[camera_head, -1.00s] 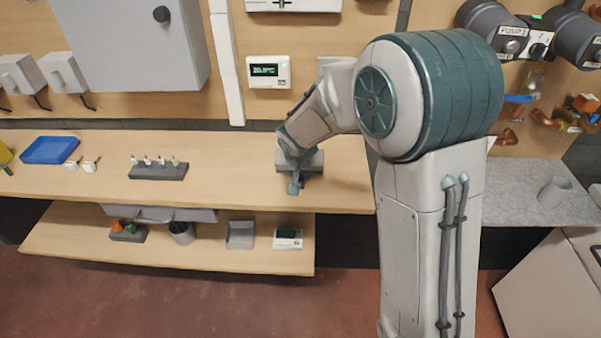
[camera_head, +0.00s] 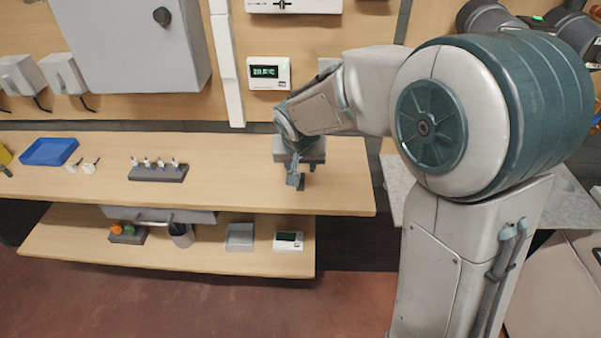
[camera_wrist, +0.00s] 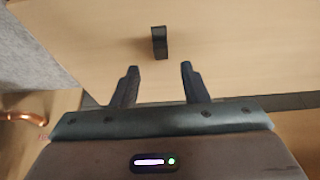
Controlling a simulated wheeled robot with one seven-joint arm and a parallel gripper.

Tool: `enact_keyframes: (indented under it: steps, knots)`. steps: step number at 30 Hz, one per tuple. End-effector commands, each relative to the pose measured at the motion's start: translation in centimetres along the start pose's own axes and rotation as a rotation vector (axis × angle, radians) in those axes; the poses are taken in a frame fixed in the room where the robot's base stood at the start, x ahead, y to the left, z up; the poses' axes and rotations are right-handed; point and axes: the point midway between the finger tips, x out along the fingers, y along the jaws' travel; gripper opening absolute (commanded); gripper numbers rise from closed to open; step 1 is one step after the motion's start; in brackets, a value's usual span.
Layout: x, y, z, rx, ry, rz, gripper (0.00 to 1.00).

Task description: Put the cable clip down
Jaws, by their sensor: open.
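My gripper (camera_head: 294,181) is over the right part of the wooden bench top. In the wrist view my gripper (camera_wrist: 159,70) is open, its two dark fingers apart with nothing between them. A small dark upright-looking block (camera_wrist: 160,42), which may be the cable clip, is on the bench just beyond the fingertips, roughly centred between them and apart from both. I cannot make it out in the head view, where my gripper and wrist cover that area.
The bench top (camera_head: 230,182) has free room around my gripper. A dark rack (camera_head: 158,173) with several small pieces, two small white parts (camera_head: 81,167) and a blue tray (camera_head: 48,152) stand further left. A thermostat (camera_head: 269,73) hangs on the wall behind. A lower shelf (camera_head: 205,259) holds several items.

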Motion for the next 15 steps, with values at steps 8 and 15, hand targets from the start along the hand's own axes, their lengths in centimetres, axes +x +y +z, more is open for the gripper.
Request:
enact_keyframes:
  steps: [8, 15]
  knots:
    - [-4.3, 0.0, 0.0, 0.000, 0.002, -0.001, 0.41]
    - [-5.2, 0.1, 0.1, 0.000, -0.001, 0.000, 0.41]
